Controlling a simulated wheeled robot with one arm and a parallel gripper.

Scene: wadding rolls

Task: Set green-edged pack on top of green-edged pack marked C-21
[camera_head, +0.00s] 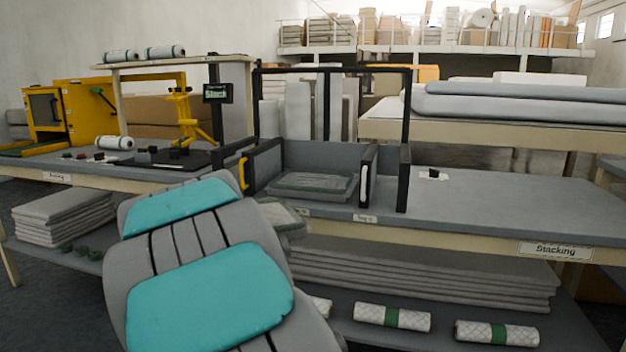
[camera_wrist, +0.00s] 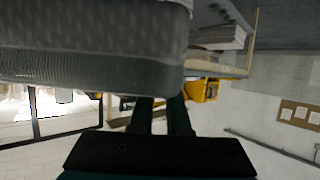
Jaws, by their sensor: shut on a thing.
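A flat grey quilted pack (camera_head: 283,218) shows just beyond my arm in the head view, partly hidden by it. It fills the upper left of the wrist view (camera_wrist: 90,65). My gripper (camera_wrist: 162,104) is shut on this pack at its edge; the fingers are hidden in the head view. Another flat pack with a greenish-grey top (camera_head: 313,182) lies in the open-fronted black-framed bay on the bench, to the right of and behind the held pack. The two are apart. I cannot read any C-21 mark.
The bay has dark side panels and upright posts (camera_head: 404,180) beside the lying pack. The bench top (camera_head: 500,205) to the right, labelled Stacking, is mostly clear, with a small black object (camera_head: 434,173). Grey sheets (camera_head: 420,275) and white rolls (camera_head: 392,317) lie below.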

